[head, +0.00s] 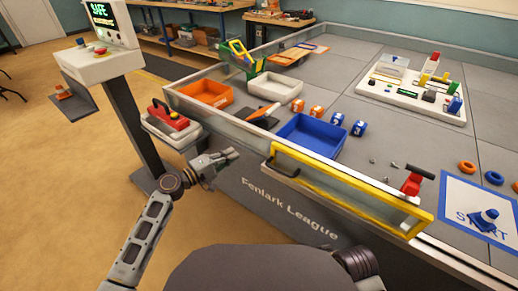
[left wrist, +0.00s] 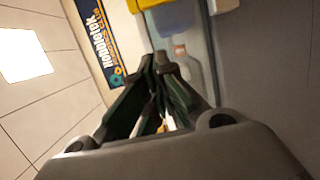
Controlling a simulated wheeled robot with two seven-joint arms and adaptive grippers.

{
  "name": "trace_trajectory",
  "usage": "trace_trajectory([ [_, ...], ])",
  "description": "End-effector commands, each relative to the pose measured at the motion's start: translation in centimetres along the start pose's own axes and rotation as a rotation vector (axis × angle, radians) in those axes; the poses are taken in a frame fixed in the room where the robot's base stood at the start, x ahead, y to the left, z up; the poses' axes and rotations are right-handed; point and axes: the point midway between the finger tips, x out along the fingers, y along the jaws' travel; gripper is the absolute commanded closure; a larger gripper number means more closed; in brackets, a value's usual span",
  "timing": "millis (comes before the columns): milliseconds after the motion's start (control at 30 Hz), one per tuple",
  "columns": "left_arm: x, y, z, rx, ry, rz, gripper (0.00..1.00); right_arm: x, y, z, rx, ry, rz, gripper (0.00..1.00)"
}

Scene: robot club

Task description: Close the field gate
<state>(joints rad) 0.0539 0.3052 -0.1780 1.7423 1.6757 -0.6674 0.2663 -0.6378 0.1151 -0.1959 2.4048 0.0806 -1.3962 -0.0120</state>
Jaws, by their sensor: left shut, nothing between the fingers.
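The field gate (head: 350,180) is a clear panel in a yellow frame at the front edge of the field. Its frame runs roughly along that edge; I cannot tell whether it sits flush. The gate is not clearly recognisable there. My right gripper is not in view.
The clear field wall (head: 222,119) stands left of the gate. Inside are a blue bin (head: 311,138), an orange bin (head: 206,94) and a white bin (head: 273,88). A red-handled item (head: 412,182) sits near the gate's right end. A console (head: 100,65) stands far left.

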Motion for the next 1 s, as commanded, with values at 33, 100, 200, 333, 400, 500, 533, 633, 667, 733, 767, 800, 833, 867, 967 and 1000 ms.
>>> trace_trajectory([
  [33,0.0,0.0,0.0,0.0,0.0,0.0,1.0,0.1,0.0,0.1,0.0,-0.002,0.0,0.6],
  [100,0.1,0.0,0.0,0.001,0.0,0.0,1.0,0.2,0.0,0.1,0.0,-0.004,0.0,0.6],
  [200,0.2,0.0,0.0,0.001,0.0,0.0,1.0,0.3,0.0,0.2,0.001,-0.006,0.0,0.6],
  [333,0.8,0.0,0.0,0.002,0.0,0.001,1.0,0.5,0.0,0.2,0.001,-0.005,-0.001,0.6],
  [400,1.3,0.0,0.0,0.002,-0.001,0.001,1.0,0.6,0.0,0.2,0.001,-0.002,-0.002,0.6],
  [500,2.1,0.0,0.0,0.002,-0.001,0.001,1.0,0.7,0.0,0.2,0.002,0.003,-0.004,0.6],
  [533,2.4,0.0,0.0,0.002,0.0,0.001,1.0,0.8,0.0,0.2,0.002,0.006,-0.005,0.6],
  [633,3.3,0.0,0.0,0.002,-0.001,0.001,1.0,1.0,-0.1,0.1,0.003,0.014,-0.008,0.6],
  [667,3.7,0.0,0.0,0.001,-0.001,0.001,1.0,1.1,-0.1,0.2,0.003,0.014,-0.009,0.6],
  [733,4.3,0.0,0.0,0.001,-0.001,0.001,1.0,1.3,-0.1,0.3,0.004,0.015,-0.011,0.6],
  [767,4.6,0.0,0.0,0.001,-0.001,0.001,1.0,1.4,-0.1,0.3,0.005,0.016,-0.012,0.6],
  [800,5.0,0.1,0.0,0.002,-0.001,0.001,1.0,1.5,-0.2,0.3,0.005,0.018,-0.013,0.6],
  [833,5.3,0.0,0.0,0.002,-0.001,0.001,1.0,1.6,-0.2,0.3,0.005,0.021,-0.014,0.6],
  [867,5.6,0.0,0.0,0.002,0.0,0.0,1.0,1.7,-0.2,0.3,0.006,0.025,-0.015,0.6],
  [967,6.6,0.0,0.0,0.003,-0.001,0.001,1.0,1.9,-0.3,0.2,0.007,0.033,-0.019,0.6],
  [1000,7.0,0.0,0.0,0.002,-0.001,0.0,1.0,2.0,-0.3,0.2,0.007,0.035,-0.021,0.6],
])
